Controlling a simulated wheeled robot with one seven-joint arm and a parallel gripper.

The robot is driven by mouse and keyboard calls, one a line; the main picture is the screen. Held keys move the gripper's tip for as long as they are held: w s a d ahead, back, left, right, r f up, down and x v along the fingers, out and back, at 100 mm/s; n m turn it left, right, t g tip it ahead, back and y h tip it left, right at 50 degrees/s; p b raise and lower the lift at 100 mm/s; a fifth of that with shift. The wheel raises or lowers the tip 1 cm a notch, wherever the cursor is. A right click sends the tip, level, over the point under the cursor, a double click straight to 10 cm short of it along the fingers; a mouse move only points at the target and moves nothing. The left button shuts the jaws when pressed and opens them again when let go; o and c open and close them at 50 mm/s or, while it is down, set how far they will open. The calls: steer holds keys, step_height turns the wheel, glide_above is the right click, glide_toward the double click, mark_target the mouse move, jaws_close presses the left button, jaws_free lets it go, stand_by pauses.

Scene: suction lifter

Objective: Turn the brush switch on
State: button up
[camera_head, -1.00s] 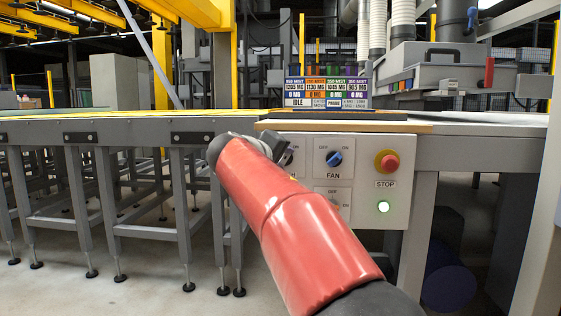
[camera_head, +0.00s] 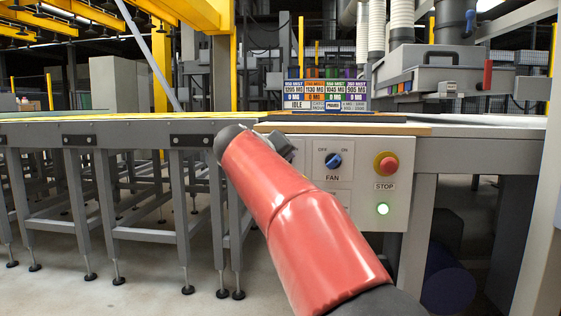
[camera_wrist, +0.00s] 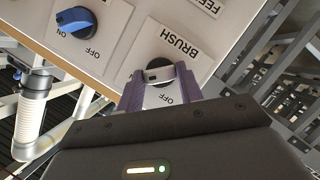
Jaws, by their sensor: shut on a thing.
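The brush switch (camera_wrist: 158,64) is a dark round knob on the light panel, beside the printed word BRUSH in the wrist view. My gripper (camera_wrist: 160,86) has its two purple fingers at either side of the knob and is shut on it. An OFF label shows between the fingers. The switch's pointer is mostly covered, so I cannot tell its exact setting. In the head view, my red arm hides the brush switch and the fingers.
A display board (camera_head: 326,90) stands above.

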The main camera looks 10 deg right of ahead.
steer(key=o, duration=1)
steer(key=shift+f, duration=0.1)
steer(key=shift+c, duration=0.2)
steer(key=v, duration=0.7)
steer(key=shift+s+a, duration=0.25)
steer(key=shift+s, duration=0.05)
steer(key=shift+s, duration=0.1)
